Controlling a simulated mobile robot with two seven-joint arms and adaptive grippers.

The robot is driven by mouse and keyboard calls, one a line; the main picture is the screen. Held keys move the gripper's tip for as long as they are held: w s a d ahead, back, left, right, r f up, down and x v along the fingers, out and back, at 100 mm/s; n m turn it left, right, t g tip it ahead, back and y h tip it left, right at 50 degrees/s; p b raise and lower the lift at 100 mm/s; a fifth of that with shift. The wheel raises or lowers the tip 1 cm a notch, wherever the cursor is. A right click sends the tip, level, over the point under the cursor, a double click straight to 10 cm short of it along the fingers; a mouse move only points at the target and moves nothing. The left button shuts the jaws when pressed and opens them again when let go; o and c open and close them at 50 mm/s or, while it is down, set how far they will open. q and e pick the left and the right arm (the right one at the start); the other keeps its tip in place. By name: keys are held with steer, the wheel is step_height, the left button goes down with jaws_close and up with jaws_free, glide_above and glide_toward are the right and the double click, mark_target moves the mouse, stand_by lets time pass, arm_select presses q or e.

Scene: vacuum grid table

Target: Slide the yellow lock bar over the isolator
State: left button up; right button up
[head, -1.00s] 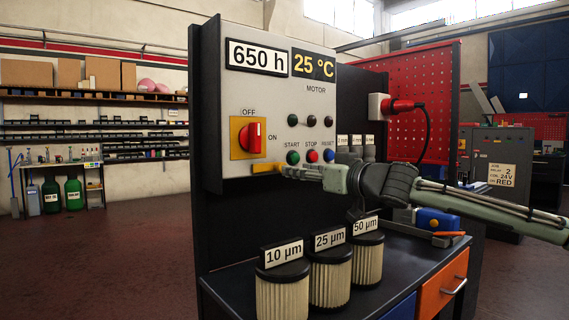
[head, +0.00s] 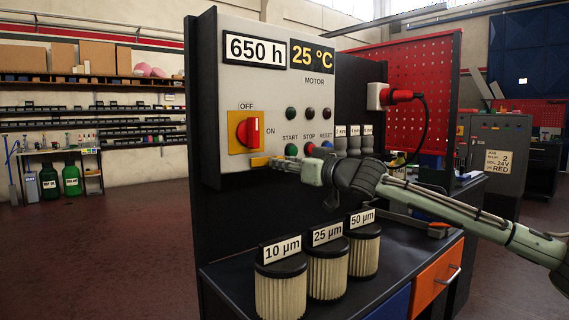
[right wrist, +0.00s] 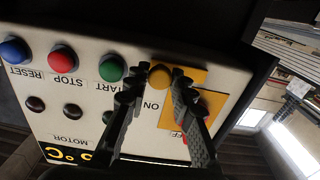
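The isolator (head: 248,131) is a red rotary knob on a yellow plate, on the grey panel. In the right wrist view, which is turned over, its yellow plate (right wrist: 181,84) is partly behind a finger. The yellow lock bar (head: 260,161) lies level just below the plate, its right end at my gripper. My right gripper (head: 279,163) reaches it from the right. In the right wrist view, the fingers (right wrist: 160,82) sit close on both sides of the bar's rounded yellow end (right wrist: 160,75) and appear to touch it. My left gripper is not in view.
Green START (head: 291,149), red STOP (head: 309,149) and blue RESET buttons are close by the right gripper. Three labelled filters (head: 326,270) stand on the bench below. A red plug (head: 401,96) with a black cable is on the right.

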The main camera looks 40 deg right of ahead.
mark_target(259, 162)
jaws_close()
steer(key=a, duration=0.1)
steer(key=a+b, duration=0.1)
steer(key=a, duration=0.1)
steer(key=shift+s+a+f, duration=0.15)
steer(key=shift+a, duration=0.55)
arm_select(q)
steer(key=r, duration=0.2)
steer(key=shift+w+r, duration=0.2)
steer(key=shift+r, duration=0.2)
arm_select(e)
steer(key=o, duration=0.7)
jaws_free()
